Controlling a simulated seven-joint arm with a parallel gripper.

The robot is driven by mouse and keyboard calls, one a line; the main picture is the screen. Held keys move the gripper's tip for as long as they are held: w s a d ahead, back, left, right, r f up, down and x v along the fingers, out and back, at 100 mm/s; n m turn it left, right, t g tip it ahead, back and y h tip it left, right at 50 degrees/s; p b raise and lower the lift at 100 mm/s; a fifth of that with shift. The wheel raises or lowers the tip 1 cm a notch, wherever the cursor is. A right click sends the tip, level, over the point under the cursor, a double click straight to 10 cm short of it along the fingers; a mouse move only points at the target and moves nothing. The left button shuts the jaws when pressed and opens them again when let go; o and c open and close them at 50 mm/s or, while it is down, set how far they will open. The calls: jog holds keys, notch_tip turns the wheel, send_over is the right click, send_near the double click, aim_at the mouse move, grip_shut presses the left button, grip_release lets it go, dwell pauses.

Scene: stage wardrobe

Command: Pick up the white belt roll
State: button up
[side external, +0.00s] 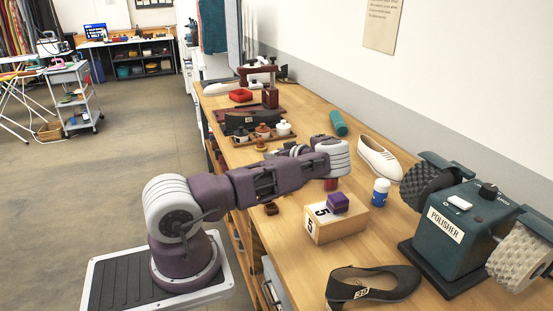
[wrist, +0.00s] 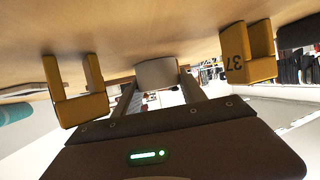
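In the wrist view the picture is upside down, with the wooden tabletop across the top. A pale grey-white roll (wrist: 156,73), which looks like the white belt roll, shows against the tabletop, straight ahead of my gripper (wrist: 158,82). My two grey fingers are spread, one toward each side of the roll. I cannot tell whether either finger touches it. In the side external view my gripper (side external: 285,150) is low over the bench, mostly hidden behind my own arm. I cannot make out the belt roll there.
Two yellow-brown two-legged blocks flank my gripper, one at left (wrist: 78,105) and one marked 37 (wrist: 247,52). The bench also holds a rack of small pots (side external: 262,140), a teal roll (side external: 338,123), a white shoe (side external: 379,158), a numbered box (side external: 345,225) and a polisher (side external: 455,240).

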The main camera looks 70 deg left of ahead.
jog(key=c, duration=0.7)
